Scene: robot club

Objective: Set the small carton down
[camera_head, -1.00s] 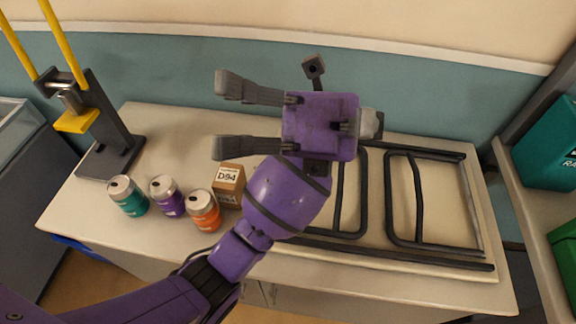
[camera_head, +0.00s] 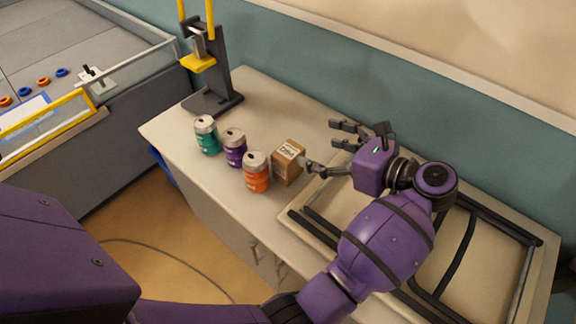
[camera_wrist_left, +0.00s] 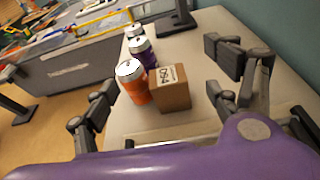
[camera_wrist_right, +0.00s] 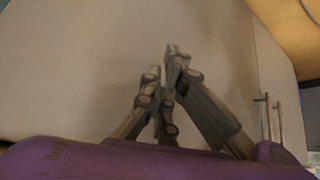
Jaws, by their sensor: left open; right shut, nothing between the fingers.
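The small carton (camera_head: 288,162) is a brown box with a white label, upright on the bench beside the orange can. It also shows in the left wrist view (camera_wrist_left: 173,92), between my open fingers and ahead of them. My left gripper (camera_head: 328,146) is open and empty, just to the right of the carton. In the head view its near finger is close to the carton's right side; I cannot tell if they touch. My right gripper (camera_wrist_right: 172,72) is shut and empty in the right wrist view, in front of a pale surface. It is out of the head view.
An orange can (camera_head: 256,172), a purple can (camera_head: 234,148) and a teal can (camera_head: 207,135) stand in a row left of the carton. A grey and yellow press (camera_head: 215,95) stands at the bench's far left end. A black frame (camera_head: 452,262) lies on the right.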

